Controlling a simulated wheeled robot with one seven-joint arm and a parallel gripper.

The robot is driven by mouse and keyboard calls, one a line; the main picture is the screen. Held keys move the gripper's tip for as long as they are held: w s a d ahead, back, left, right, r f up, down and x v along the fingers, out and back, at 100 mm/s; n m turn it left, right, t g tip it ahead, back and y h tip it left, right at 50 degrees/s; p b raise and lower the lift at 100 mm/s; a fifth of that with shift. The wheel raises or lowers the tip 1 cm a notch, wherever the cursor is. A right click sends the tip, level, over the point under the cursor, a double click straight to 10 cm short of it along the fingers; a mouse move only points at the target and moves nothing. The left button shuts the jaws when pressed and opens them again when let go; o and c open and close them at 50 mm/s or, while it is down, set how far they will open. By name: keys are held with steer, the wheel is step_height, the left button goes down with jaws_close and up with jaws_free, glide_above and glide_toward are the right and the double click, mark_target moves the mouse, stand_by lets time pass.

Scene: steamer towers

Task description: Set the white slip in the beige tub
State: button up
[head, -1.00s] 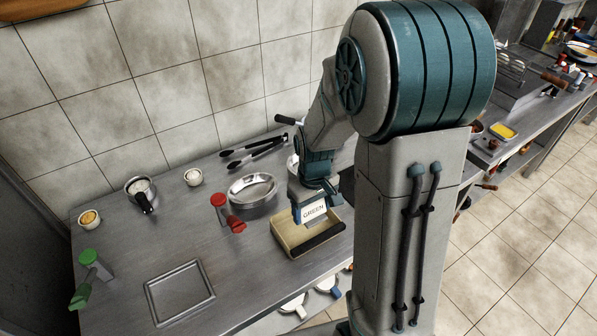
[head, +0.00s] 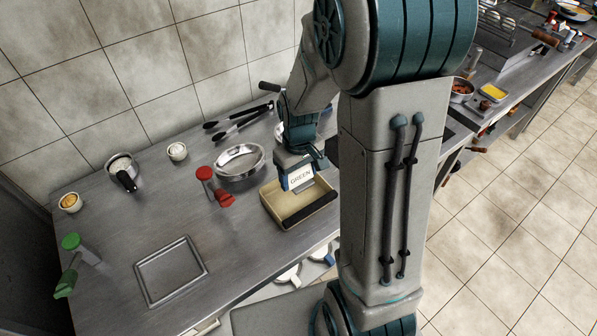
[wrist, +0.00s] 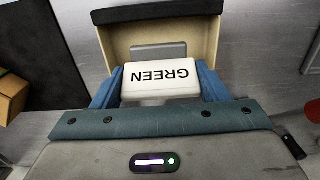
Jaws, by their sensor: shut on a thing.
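The white slip (head: 301,177) bears the word GREEN and is held between the fingers of my gripper (head: 297,176), over the beige tub (head: 270,212). The beige tub is a shallow open box with a dark strip along its front side. In the wrist view the slip (wrist: 160,82) sits between my two blue fingers (wrist: 160,88), and the tub (wrist: 118,40) lies just beyond it. A grey piece (wrist: 158,52) shows behind the slip. I cannot tell whether the slip touches the tub's floor.
A steel bowl (head: 240,162), black tongs (head: 235,122) and a red-topped item (head: 214,187) stand left of the tub. Small bowls (head: 177,151) and a green item (head: 72,262) are farther left. An empty metal tray (head: 171,270) lies front left. Bare counter lies between them.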

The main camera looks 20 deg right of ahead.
mark_target(299, 171)
steer(key=shift+f+b, duration=3.25)
steer(key=shift+f, duration=1)
steer(key=shift+f+b, duration=0.4)
steer(key=shift+f, duration=0.05)
steer(key=o, duration=1.1)
step_height(299, 171, up, 14)
steer(key=shift+f, duration=0.1)
